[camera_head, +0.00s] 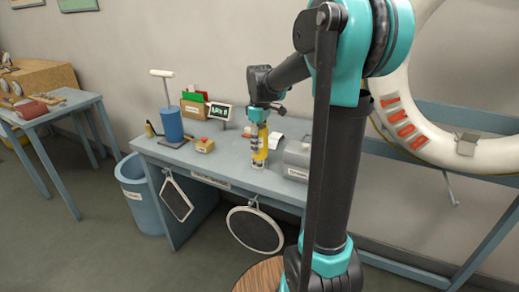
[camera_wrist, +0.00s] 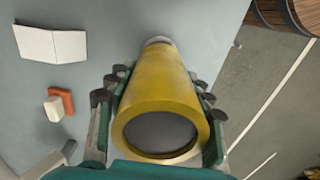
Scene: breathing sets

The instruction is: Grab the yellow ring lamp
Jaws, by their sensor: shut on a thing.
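The yellow ring lamp (camera_wrist: 163,85) is a yellow tapered cylinder with a dark round end facing the wrist camera. My gripper (camera_wrist: 160,110) has its fingers on both sides of it and is shut on it. In the head view the lamp (camera_head: 260,146) stands upright over the blue-grey bench (camera_head: 225,168), near its front edge, with my gripper (camera_head: 260,128) around its upper part from above. Whether its lower end touches the bench top I cannot tell.
A grey rounded box (camera_head: 297,158) stands close on the right. A red-and-yellow button box (camera_head: 204,145), a blue cylinder (camera_head: 171,124) and a small display (camera_head: 220,111) stand to the left. A white open booklet (camera_wrist: 50,43) lies on the bench. A wooden barrel (camera_wrist: 287,14) is beyond the edge.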

